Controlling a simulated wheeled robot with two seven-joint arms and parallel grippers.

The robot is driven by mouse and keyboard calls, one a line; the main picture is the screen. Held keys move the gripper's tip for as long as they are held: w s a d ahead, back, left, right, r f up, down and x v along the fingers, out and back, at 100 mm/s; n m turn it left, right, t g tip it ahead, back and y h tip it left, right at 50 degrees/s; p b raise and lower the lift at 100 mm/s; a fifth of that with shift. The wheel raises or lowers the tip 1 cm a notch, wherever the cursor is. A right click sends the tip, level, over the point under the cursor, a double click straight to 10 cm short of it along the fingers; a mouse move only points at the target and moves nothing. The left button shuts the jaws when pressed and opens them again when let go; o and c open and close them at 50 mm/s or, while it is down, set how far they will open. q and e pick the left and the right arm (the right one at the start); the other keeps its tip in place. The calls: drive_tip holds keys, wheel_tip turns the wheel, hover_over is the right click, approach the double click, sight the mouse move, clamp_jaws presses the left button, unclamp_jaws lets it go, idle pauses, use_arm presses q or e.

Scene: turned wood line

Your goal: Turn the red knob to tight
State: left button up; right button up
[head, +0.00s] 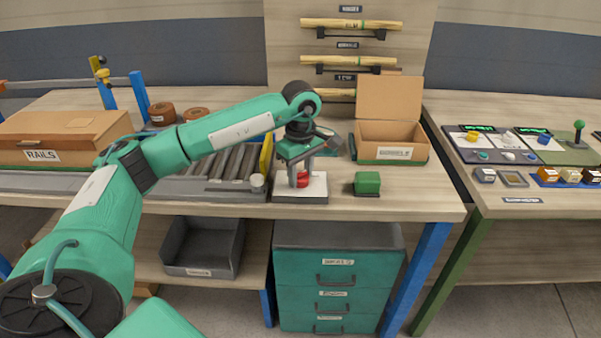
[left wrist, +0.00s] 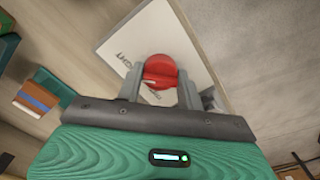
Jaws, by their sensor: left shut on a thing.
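The red knob (head: 303,179) stands on a pale plate with a dark base (head: 301,198) near the front edge of the wooden bench. In the left wrist view the round red knob (left wrist: 160,72) sits between my two grey fingers, with lettering on the white plate (left wrist: 132,42) partly hidden by the fingers. My left gripper (head: 299,180) points down over the plate and is shut on the knob. It also shows in the left wrist view (left wrist: 160,88). Most of the plate's lettering is too small or covered to read. My right gripper is not in view.
A green block (head: 367,183) sits just right of the plate. An open cardboard box (head: 392,142) stands behind it. A conveyor with dark rollers (head: 225,165) lies to the left, with a box labelled RAILS (head: 62,140) farther left. Control panels (head: 500,146) occupy the right table.

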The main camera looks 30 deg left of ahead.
use_arm(q)
drive_tip(key=o, duration=1)
drive_tip(key=shift+r, duration=0.1)
